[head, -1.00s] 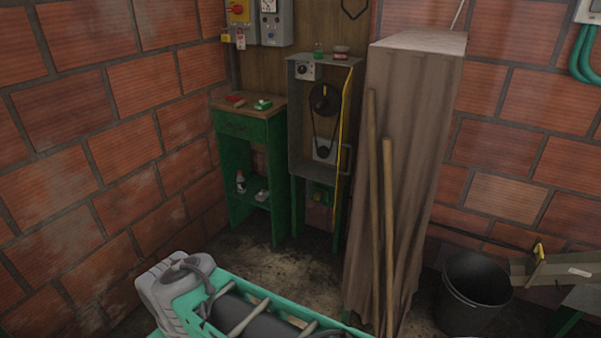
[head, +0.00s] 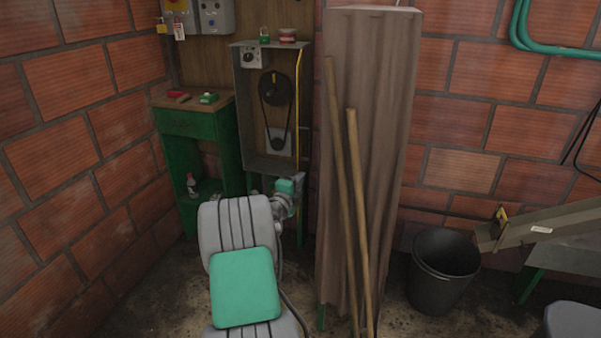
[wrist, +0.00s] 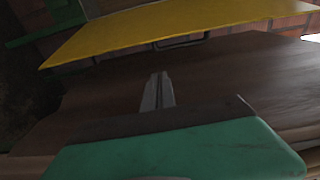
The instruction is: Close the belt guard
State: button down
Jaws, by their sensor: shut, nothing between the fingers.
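The belt guard (head: 297,95) shows in the head view as a thin yellow-edged panel, standing open along the right side of the grey housing (head: 244,110). The black belt and its pulleys (head: 275,90) are exposed inside. In the wrist view the guard is a broad yellow panel (wrist: 170,28) with a dark handle (wrist: 182,41) at its near edge. My gripper (wrist: 157,80) is shut and empty, its fingertips below the handle in the picture and apparently apart from it. In the head view my arm reaches up to the housing's lower right, and the fingers cannot be made out.
A tall brown covered stack (head: 368,60) with wooden poles (head: 345,190) leaning on it stands close right of the guard. A green cabinet (head: 190,124) stands left of the housing. A black bucket (head: 443,270) is on the floor at right.

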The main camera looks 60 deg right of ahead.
jog(key=d, duration=1.1)
jog(key=w+a, duration=0.1)
jog(key=w, duration=0.1)
jog(key=w+a, duration=0.1)
jog(key=w, duration=0.1)
jog(key=shift+a+r, duration=0.15)
